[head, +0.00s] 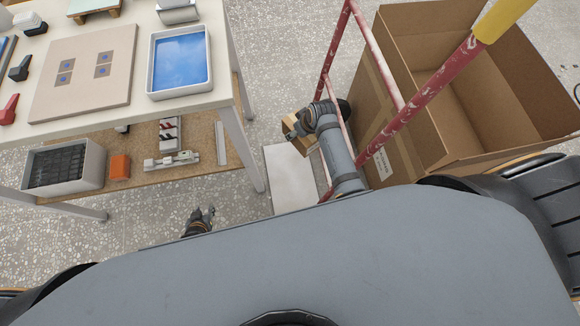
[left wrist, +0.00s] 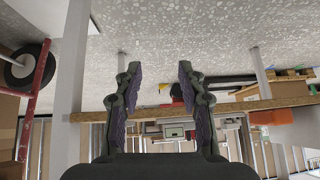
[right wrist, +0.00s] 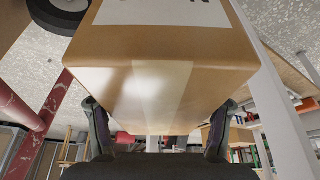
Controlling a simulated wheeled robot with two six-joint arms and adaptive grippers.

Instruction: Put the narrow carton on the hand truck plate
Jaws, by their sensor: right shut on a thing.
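The narrow carton (head: 292,122) is brown, held by my right gripper (head: 300,128) near the far end of the hand truck plate. In the right wrist view the carton (right wrist: 150,75) fills the space between the fingers, showing tape and a white label. The hand truck plate (head: 290,182) is a flat pale grey sheet beside the red hand truck frame (head: 328,62). The carton's height over the plate cannot be told; my right arm hides part of the carton. My left gripper (head: 203,215) hangs over bare floor, its fingers (left wrist: 157,75) apart and empty.
A large open cardboard box (head: 385,95) stands right of the hand truck. A table (head: 120,118) at the left holds a board and a blue-filled tray (head: 180,92). Its lower shelf (head: 140,172) holds a crate and an orange block. Speckled floor is clear between.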

